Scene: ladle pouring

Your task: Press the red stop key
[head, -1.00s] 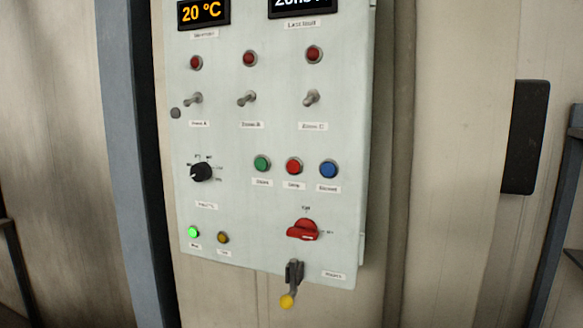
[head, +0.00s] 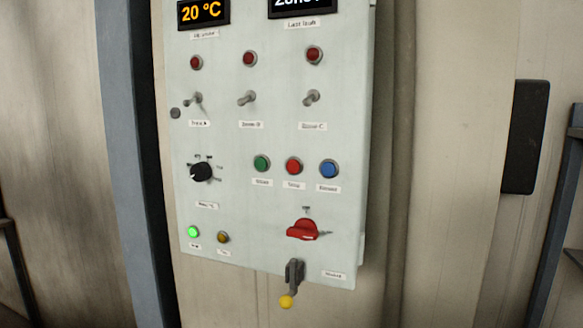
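The red stop key (head: 293,166) is a round red button on the pale control panel (head: 225,130), with a small label under it. It sits between a green button (head: 262,163) on its left and a blue button (head: 329,169) on its right. Nothing covers it. Neither of my grippers shows in the head view.
Above are red lamps (head: 249,58) over toggle switches (head: 246,98). A black knob (head: 201,172) is at left, a red rotary switch (head: 302,230) below, and a yellow-tipped lever (head: 286,301) under it. A lit green lamp (head: 193,232) is at lower left. The panel front is unobstructed.

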